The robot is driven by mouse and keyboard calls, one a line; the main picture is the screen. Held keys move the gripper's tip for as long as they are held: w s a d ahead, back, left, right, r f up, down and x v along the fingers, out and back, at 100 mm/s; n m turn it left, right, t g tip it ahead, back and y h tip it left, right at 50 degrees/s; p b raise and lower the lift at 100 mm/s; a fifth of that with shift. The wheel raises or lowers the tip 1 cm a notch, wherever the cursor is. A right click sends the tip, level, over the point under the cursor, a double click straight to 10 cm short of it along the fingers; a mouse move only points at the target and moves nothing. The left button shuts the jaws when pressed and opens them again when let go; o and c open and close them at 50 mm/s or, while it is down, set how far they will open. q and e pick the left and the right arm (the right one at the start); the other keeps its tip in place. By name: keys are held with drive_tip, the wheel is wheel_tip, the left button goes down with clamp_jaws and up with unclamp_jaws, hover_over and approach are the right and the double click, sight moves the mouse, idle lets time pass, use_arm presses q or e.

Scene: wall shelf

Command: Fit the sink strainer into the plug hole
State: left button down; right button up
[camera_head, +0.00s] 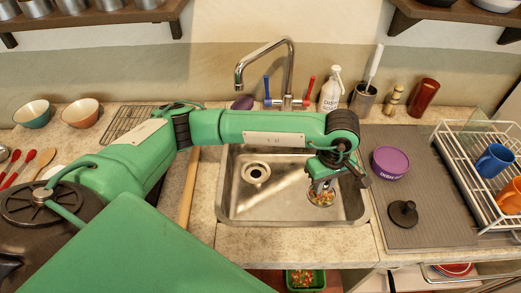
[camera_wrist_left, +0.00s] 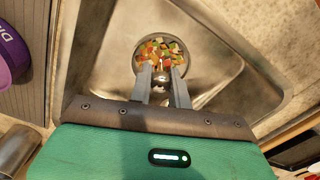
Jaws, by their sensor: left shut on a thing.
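The sink strainer (camera_head: 321,198) is a small round metal cup with colourful food scraps in it, over the right front part of the steel sink (camera_head: 240,208). In the left wrist view the strainer (camera_wrist_left: 163,52) lies at the fingertips. My left gripper (camera_head: 319,186) points down and is shut on the strainer, with its shiny knob between the fingers (camera_wrist_left: 162,80). I cannot tell how high the strainer is above the basin floor. The plug hole (camera_head: 256,172) is uncovered in the left part of the basin, apart from the strainer. My right gripper is not in view.
A tap (camera_head: 288,70) stands behind the sink. On the right mat (camera_head: 425,165) are a purple tub (camera_head: 390,162) and a black plug-like disc (camera_head: 403,213); a dish rack (camera_head: 470,180) is beyond. A green bin (camera_head: 305,278) with scraps is below the counter's front edge.

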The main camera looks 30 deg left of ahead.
use_arm(q)
drive_tip(key=w+a+f+n, duration=0.2)
drive_tip(key=a+f+n, duration=0.1)
drive_tip(key=a+n, duration=0.5)
drive_tip(key=w+a+f+n+p, duration=0.1)
drive_tip(key=w+a+f+n, duration=0.2)
drive_tip(key=a+n, duration=0.6)
drive_tip(key=w+a+f+n+p, duration=0.1)
drive_tip(key=a+f+n, duration=0.3)
drive_tip(key=a+n, duration=0.5)
drive_tip(key=w+n, duration=0.1)
drive_tip(key=n, duration=0.7)
drive_tip(key=shift+w+f+n, duration=0.15)
drive_tip(key=shift+w+n, duration=0.15)
drive_tip(key=shift+n, duration=0.1)
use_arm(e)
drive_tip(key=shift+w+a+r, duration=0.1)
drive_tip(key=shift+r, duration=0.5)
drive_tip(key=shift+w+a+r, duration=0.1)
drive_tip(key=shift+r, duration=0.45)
